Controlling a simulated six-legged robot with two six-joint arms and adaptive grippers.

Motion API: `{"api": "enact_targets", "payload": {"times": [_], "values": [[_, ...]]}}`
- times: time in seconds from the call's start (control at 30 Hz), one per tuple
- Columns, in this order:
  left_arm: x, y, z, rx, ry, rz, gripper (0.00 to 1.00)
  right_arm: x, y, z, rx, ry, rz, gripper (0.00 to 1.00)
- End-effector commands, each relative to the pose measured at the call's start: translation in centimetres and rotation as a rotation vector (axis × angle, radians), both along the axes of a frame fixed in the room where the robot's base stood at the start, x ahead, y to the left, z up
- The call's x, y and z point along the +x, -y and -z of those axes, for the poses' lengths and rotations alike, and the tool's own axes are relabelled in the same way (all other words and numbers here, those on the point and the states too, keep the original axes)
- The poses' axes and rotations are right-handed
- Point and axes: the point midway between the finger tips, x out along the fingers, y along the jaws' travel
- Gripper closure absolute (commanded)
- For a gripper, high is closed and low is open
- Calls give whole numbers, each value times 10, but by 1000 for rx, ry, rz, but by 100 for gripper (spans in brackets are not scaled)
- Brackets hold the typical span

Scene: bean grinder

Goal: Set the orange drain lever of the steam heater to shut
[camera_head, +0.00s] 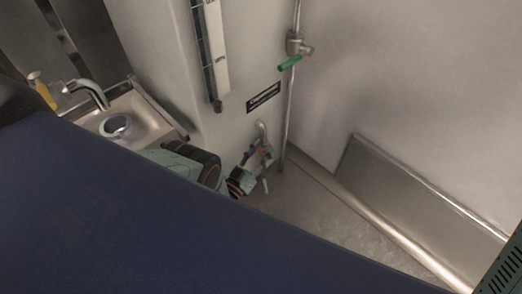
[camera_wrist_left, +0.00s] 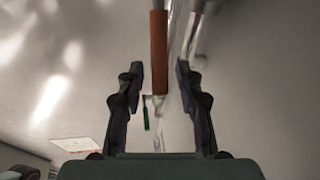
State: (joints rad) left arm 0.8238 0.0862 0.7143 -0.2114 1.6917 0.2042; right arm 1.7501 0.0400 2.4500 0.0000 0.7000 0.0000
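The orange drain lever (camera_wrist_left: 158,52) is a straight bar in the left wrist view, running down from the top edge between my gripper's fingertips. My left gripper (camera_wrist_left: 159,75) is open, with one finger on each side of the lever and a visible gap to both. In the head view my left gripper (camera_head: 260,163) is low by the wall, at the lower end of a short bent pipe (camera_head: 262,131). There the gripper mostly hides the lever, and only a small orange patch shows. I cannot tell the valve's setting. My right gripper is not in view.
A vertical metal pipe (camera_head: 290,105) with a green lever (camera_head: 290,62) stands just right of my left gripper. A sink (camera_head: 134,117) with a tap is at the left. A dark blue surface (camera_head: 130,220) fills the lower left. Floor (camera_head: 340,220) shows clear to the right.

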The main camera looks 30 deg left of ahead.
Motion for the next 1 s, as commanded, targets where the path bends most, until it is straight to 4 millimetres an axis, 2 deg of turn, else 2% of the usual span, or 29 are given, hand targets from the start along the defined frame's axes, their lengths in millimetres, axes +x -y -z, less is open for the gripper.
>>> {"api": "enact_targets", "payload": {"times": [0.33,0.73,1.0], "values": [[-4,-1,1,0,-1,-1,62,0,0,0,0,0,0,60],[-61,-10,14,1,-2,-1,62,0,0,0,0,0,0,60],[-73,-12,16,0,0,0,62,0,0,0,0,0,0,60]]}}
